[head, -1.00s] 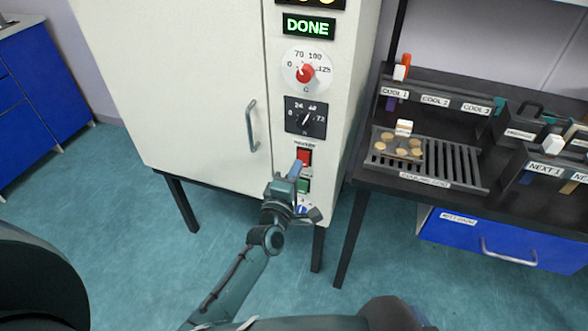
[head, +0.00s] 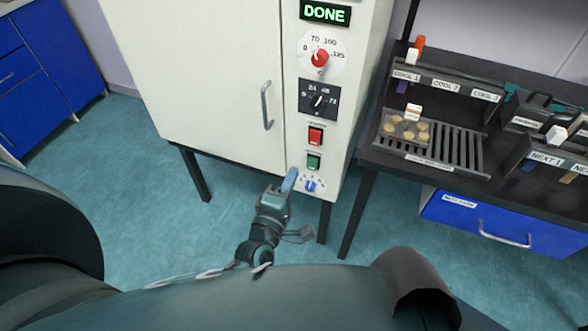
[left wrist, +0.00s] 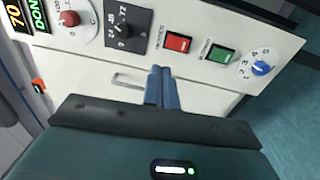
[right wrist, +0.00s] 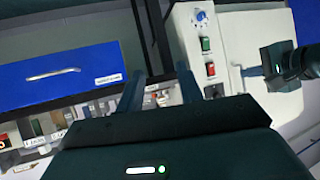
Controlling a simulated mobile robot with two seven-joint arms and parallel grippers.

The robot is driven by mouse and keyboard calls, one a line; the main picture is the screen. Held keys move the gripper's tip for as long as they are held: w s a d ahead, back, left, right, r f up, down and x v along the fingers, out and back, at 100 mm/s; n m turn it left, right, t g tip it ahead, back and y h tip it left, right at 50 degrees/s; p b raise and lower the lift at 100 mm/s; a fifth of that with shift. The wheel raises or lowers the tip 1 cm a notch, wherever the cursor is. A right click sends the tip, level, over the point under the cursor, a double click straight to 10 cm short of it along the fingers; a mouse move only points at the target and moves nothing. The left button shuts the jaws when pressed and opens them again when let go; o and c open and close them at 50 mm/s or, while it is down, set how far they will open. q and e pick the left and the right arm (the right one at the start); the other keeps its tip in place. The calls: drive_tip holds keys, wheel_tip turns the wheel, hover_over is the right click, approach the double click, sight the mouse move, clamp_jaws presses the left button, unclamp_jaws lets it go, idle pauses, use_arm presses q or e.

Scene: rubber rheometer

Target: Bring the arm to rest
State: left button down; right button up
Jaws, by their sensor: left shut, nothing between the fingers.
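My left gripper (head: 289,180) is shut and empty, in front of the lower part of the white oven cabinet (head: 200,80). In the left wrist view its blue fingers (left wrist: 162,88) are pressed together, apart from the panel's buttons. The panel has a red switch (head: 316,136), a green switch (head: 314,162) and a blue knob (head: 310,186). The display (head: 325,12) reads DONE. My right gripper (right wrist: 160,92) shows only in its own wrist view, with its fingers apart and nothing visible between them.
A dark bench (head: 375,150) stands at the right with a slatted cooling rack (head: 455,150), a tray of round tan pieces (head: 385,128) and labelled holders. A blue drawer (head: 475,220) is under it. Blue cabinets (head: 60,60) stand at the far left. The floor between is clear.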

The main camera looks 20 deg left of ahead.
use_arm(q)
drive_tip(key=s+f+m+g+h+p, duration=0.1)
drive_tip(key=s+m+g, duration=0.3)
drive_tip(key=s+m, duration=0.4)
drive_tip(key=s+d+f+m+g+h+p, duration=0.1)
drive_tip(key=s+m+g, duration=0.3)
drive_tip(key=s+m, duration=0.4)
drive_tip(key=f+m, duration=0.1)
drive_tip(key=m, duration=0.3)
drive_tip(key=shift+d+f+m+h+p, duration=0.15)
drive_tip(key=shift+d+m+h+p, duration=0.15)
drive_tip(key=shift+h, duration=0.1)
drive_tip(key=c, duration=2.1)
unclamp_jaws()
drive_tip(key=shift+c, duration=0.2)
